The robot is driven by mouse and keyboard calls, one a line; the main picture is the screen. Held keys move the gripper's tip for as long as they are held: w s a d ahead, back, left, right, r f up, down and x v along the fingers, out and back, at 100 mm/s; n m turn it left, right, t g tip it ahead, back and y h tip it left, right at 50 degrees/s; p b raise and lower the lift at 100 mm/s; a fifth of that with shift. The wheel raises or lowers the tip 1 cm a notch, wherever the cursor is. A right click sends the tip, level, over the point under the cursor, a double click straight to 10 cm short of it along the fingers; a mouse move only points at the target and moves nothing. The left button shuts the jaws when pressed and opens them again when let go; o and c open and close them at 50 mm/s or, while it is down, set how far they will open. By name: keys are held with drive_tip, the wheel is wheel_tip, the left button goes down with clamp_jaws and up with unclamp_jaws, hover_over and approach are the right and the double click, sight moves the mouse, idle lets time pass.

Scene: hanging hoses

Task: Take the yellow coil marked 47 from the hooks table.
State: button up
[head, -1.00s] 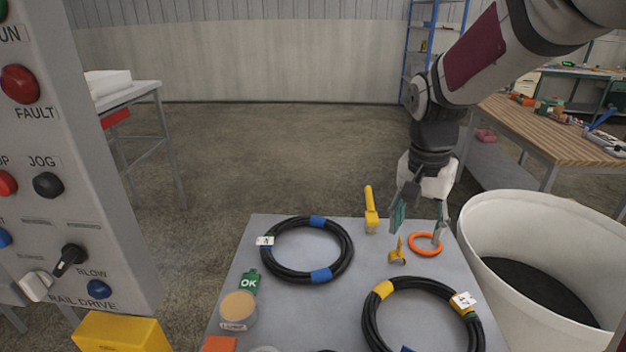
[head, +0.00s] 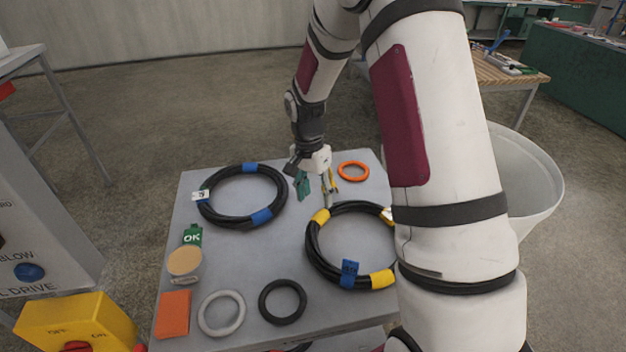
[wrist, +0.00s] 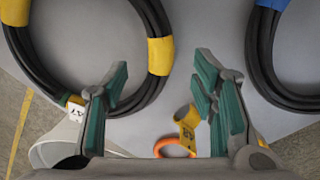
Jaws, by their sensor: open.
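The yellow-banded coil (head: 320,216) is a black hose ring lying flat on the grey table. My gripper (head: 316,190) is open, pointing down beyond the coil's far side.
A blue-banded black coil (head: 261,217) lies left of my gripper. An orange ring (head: 353,171), grey ring (head: 221,335), black ring (head: 283,321) and tan-topped jar (head: 185,261) are on the table. A white bin (head: 535,185) stands right.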

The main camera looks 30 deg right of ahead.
sight(318, 216)
drive_tip(key=f, duration=0.5)
drive_tip(key=s+f, duration=0.1)
drive_tip(key=f, duration=0.2)
drive_tip(key=shift+d, duration=0.2)
drive_tip(key=shift+c, duration=0.4)
clamp_jaws()
